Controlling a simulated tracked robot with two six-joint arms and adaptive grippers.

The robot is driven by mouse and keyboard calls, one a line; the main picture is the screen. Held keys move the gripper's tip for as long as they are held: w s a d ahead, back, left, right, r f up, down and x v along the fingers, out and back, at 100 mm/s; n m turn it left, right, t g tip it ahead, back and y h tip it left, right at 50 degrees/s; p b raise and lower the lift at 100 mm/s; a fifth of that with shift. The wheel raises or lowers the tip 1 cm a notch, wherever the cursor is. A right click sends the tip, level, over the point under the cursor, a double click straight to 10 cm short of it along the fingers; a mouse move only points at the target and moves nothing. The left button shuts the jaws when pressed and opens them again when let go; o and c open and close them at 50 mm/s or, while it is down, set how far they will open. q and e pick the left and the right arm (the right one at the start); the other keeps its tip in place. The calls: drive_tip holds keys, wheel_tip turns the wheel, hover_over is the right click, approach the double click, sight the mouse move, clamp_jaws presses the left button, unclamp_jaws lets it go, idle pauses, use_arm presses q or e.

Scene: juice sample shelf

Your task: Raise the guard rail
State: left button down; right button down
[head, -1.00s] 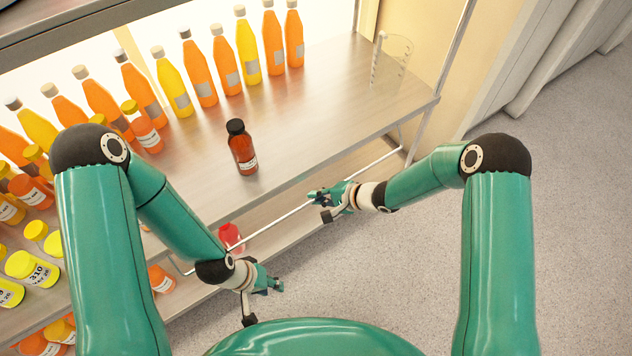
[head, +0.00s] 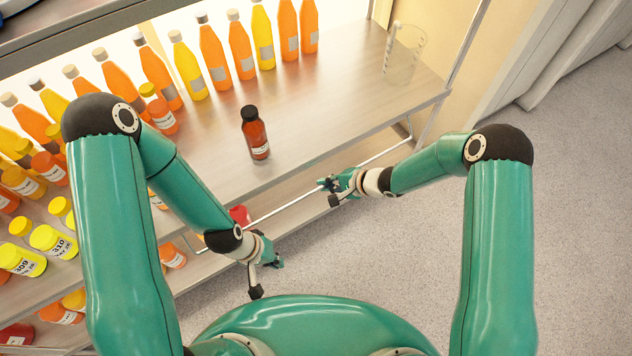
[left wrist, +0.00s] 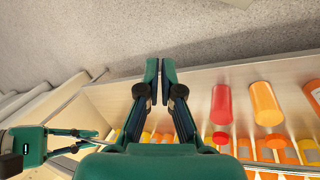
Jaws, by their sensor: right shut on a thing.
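The guard rail (head: 285,208) is a thin pale rod along the shelf's front, hanging below the front edge of the upper board. Its right end meets a bracket near the shelf's right post. My right gripper (head: 326,184) is shut on the rail, right of its middle; its fingers partly hide the rod. My left gripper (head: 277,263) is in front of the rail's left end, apart from it, over the floor. In the left wrist view the left gripper's fingers (left wrist: 160,66) are together with nothing visible between them.
A dark red bottle (head: 255,133) with a black cap stands near the upper board's (head: 330,110) front edge. Orange and yellow bottles line the back. A clear jug (head: 405,52) stands at the right. A red container (left wrist: 222,104) is on a lower board. The floor (head: 400,260) in front is clear.

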drive_tip(key=shift+s+f, duration=0.2)
drive_tip(key=shift+f, duration=0.05)
use_arm(q)
drive_tip(key=w+d+r+n+g, duration=0.1)
drive_tip(key=w+r, duration=0.3)
drive_tip(key=w, duration=0.3)
drive_tip(key=w+d+r+n+g+y, duration=0.1)
drive_tip(key=w+r, duration=0.3)
drive_tip(key=w, duration=0.4)
drive_tip(key=w+d+r+n+g+y, duration=0.1)
drive_tip(key=w+r, duration=0.3)
drive_tip(key=w, duration=0.4)
drive_tip(key=shift+d+r+n, duration=0.1)
drive_tip(key=shift+d+n, duration=0.3)
drive_tip(key=shift+n, duration=0.5)
drive_tip(key=x, duration=0.9)
drive_tip(key=shift+f, duration=0.3)
drive_tip(key=shift+s+d+r+g, duration=0.15)
drive_tip(key=shift+s+d+g, duration=0.15)
drive_tip(key=shift+s+d, duration=0.25)
use_arm(e)
drive_tip(key=c, duration=1.2)
unclamp_jaws()
drive_tip(key=shift+c, duration=0.2)
use_arm(q)
drive_tip(key=shift+a, duration=0.2)
use_arm(e)
drive_tip(key=shift+w+r, duration=0.15)
